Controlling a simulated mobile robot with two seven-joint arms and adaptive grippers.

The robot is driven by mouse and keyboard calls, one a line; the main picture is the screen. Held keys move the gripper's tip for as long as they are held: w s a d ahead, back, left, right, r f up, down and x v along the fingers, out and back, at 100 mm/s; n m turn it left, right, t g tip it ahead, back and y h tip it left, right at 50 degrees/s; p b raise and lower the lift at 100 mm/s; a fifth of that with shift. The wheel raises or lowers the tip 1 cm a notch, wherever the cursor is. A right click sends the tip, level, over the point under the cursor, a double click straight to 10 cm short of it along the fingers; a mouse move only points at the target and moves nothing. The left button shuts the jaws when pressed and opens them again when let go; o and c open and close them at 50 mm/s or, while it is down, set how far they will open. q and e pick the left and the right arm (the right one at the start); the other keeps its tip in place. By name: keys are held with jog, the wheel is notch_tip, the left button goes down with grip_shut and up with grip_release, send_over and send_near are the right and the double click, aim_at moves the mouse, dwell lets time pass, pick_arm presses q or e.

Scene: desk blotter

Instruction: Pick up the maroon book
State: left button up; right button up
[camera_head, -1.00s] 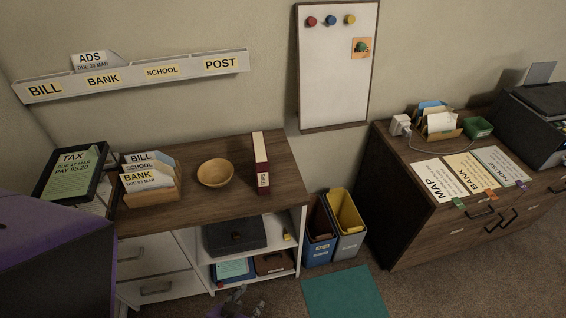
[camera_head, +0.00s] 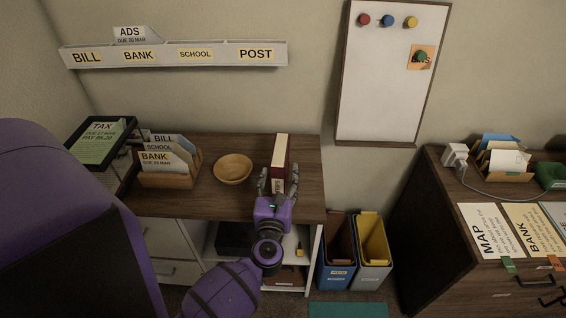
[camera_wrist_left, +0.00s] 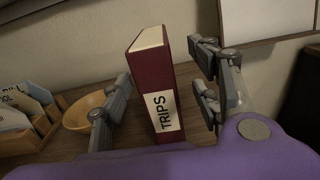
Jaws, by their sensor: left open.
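The maroon book (camera_head: 280,160) stands upright near the right end of the wooden desk top, its white-labelled spine facing me. In the left wrist view the book (camera_wrist_left: 152,85) shows a "TRIPS" label and pale pages on top. My left gripper (camera_head: 277,182) is open at the near side of the book. In the left wrist view its fingers (camera_wrist_left: 165,105) are spread on either side of the book, with visible gaps. The gripper hides the book's lower part in the head view. My right gripper is not in view.
A wooden bowl (camera_head: 233,168) sits left of the book, beside a letter holder (camera_head: 170,179) with labelled cards. A dark-framed tray (camera_head: 100,145) is at the far left. Blue and yellow bins (camera_head: 355,262) stand on the floor right of the desk.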

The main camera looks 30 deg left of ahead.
pick_arm(q)
jog(key=x, duration=0.4)
jog(key=shift+r+p, duration=0.15)
jog(key=shift+p, duration=0.15)
jog(key=x, duration=0.4)
jog(key=shift+s+a+f, duration=0.1)
jog(key=shift+a+f, duration=0.15)
jog(key=shift+r, duration=0.1)
grip_shut()
